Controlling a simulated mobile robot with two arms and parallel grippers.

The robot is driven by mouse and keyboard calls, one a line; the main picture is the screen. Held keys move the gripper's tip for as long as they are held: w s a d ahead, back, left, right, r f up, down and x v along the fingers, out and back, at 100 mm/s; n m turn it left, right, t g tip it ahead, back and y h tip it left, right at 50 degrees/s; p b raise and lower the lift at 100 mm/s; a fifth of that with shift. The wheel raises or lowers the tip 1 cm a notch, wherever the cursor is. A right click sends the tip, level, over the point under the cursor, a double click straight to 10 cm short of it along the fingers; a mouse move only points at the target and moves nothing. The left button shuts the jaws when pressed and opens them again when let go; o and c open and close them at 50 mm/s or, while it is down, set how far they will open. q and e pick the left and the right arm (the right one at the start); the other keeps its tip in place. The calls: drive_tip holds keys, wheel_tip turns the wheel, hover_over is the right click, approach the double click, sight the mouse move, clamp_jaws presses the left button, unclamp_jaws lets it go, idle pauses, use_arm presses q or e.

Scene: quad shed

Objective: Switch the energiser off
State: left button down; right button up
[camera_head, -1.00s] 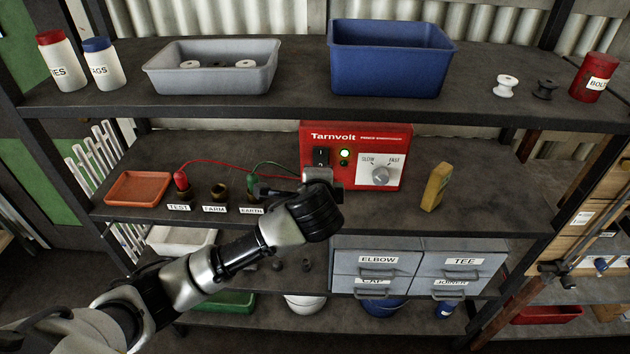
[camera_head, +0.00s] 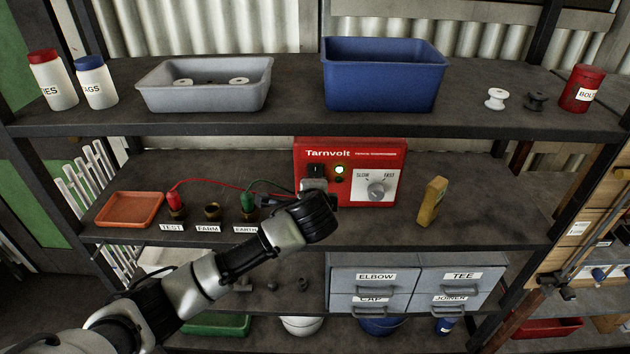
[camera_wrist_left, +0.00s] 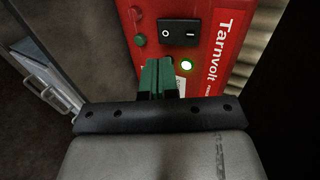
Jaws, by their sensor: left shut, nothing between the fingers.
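The red Tarnvolt energiser (camera_head: 392,152) stands at the back of the middle shelf. In the left wrist view the rocker switch (camera_wrist_left: 179,33) shows a ring mark and a bar mark, and the lamp (camera_wrist_left: 187,65) glows. My left gripper (camera_wrist_left: 160,64) is shut and empty, its green fingertips just in front of the energiser's face, beside the switch and lamp. I cannot tell whether they touch it. My right gripper is not in view.
A red plug (camera_head: 175,200) and a green plug (camera_head: 248,202) with leads sit left of the energiser by the labelled posts. An orange tray (camera_head: 130,222) is farther left. A yellow tester-like block (camera_head: 432,201) stands right. The upper shelf overhangs above.

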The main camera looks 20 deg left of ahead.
sight(314, 173)
use_arm(q)
drive_tip(key=r+p+x, duration=0.1)
drive_tip(key=x, duration=0.6)
drive_tip(key=shift+w, duration=0.35)
drive_tip(key=shift+a+f, duration=0.1)
drive_tip(key=shift+f, duration=0.05)
drive_tip(key=t+b, duration=0.1)
drive_tip(key=b, duration=0.1)
drive_tip(key=shift+w+a+b, duration=0.15)
drive_tip(key=shift+w+b, duration=0.05)
drive_tip(key=shift+b, duration=0.15)
drive_tip(key=shift+w+r+p, duration=0.1)
drive_tip(key=shift+r+p, duration=0.8)
drive_tip(key=shift+r, duration=0.15)
drive_tip(key=shift+f, duration=0.15)
